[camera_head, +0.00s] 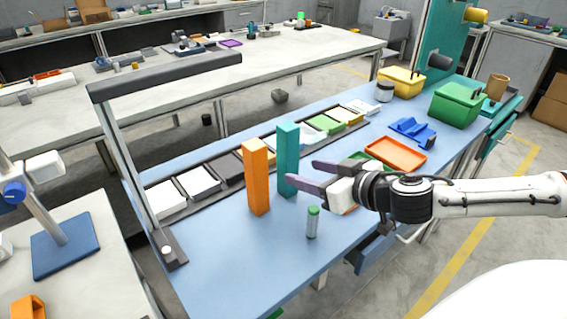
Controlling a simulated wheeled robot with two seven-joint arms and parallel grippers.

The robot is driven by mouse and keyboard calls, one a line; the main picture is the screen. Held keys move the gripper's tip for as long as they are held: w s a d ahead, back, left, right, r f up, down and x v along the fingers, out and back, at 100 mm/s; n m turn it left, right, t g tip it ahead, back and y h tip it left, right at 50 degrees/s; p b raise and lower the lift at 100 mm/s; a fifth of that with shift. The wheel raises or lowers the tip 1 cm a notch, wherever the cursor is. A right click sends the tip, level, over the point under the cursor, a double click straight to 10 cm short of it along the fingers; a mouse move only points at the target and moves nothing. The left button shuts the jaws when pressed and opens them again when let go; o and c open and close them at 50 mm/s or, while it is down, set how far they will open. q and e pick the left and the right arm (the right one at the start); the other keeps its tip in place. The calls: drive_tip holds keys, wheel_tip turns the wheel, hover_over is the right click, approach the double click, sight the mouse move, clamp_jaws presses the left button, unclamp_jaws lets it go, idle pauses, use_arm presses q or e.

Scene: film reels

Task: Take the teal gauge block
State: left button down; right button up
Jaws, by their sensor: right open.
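The teal gauge block (288,150) stands upright on the blue bench top, just right of and slightly behind a tall orange block (257,180). My right gripper (302,170) comes in from the right, with its fingers pointing left at the teal block. It is open and nothing is held. The tip of its nearer finger overlaps the block's right edge in the picture; I cannot tell whether they touch. My left gripper is not in view.
A small green-capped cylinder (312,222) stands in front of the blocks. A row of bins with white cards (198,181) lies behind. An orange tray (396,154) and green box (457,104) are to the right. A dark overhead frame (165,75) rises at left.

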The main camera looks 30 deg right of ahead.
sight(293, 166)
drive_tip(key=shift+w+f+b, duration=0.5)
drive_tip(key=shift+w+b, duration=0.1)
drive_tip(key=shift+b, duration=0.4)
drive_tip(key=shift+w+d, duration=0.1)
drive_tip(key=shift+w, duration=0.15)
drive_tip(key=shift+b+x, duration=0.65)
drive_tip(key=shift+x, duration=0.1)
drive_tip(key=shift+w, duration=0.3)
drive_tip(key=x, duration=0.4)
drive_tip(key=shift+w+d+r, duration=0.1)
drive_tip(key=shift+w+d, duration=0.05)
drive_tip(key=shift+w+f, duration=0.25)
drive_tip(key=shift+w, duration=0.05)
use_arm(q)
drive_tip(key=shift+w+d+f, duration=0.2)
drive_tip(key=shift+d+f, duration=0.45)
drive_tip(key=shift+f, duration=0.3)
use_arm(e)
drive_tip(key=shift+r, duration=0.1)
drive_tip(key=c, duration=1.3)
